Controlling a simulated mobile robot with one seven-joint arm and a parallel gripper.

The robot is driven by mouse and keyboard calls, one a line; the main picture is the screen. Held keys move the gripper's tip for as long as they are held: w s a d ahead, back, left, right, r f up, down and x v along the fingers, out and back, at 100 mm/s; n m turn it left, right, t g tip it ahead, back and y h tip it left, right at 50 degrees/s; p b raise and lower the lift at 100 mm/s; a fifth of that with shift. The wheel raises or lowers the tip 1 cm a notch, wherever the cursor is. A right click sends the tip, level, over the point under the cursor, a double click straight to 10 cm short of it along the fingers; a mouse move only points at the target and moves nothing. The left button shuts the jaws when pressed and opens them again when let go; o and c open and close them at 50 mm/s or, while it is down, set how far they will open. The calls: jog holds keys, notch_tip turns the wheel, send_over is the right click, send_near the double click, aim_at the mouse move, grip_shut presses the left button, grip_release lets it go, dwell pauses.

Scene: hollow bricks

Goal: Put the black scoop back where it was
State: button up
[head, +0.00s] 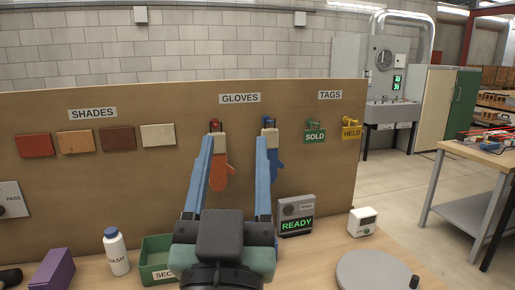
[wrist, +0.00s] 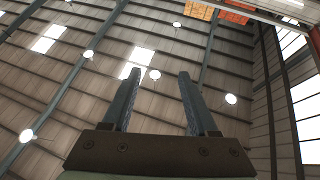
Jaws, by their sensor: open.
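No black scoop can be made out for certain in either view. A black rounded object (head: 10,277) is cut off at the lower left edge of the head view; I cannot tell whether it is the scoop. My gripper (head: 237,140) is raised above the bench in front of the board, its two long blue fingers spread apart with nothing between them. The fingers (wrist: 158,75) also show open and empty in the wrist view, against the roof. My gripper hides part of the bench and part of a green bin (head: 158,246).
The brown board (head: 300,160) carries brick-coloured samples, hanging gloves and tags. On the bench stand a purple block (head: 53,270), a white bottle (head: 116,252), a grey READY box (head: 296,214), a small white device (head: 363,222) and a round grey turntable (head: 375,270).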

jog(key=s+d+r+t, duration=0.1)
jog(key=s+r, duration=0.3)
jog(key=r, duration=0.2)
jog(key=s+d+r+t, duration=0.1)
jog(key=s+r+t, duration=0.1)
jog(key=r, duration=0.4)
jog(key=shift+s+d+r+t, duration=0.3)
jog(key=shift+s+d+r, duration=0.1)
jog(key=shift+s, duration=0.45)
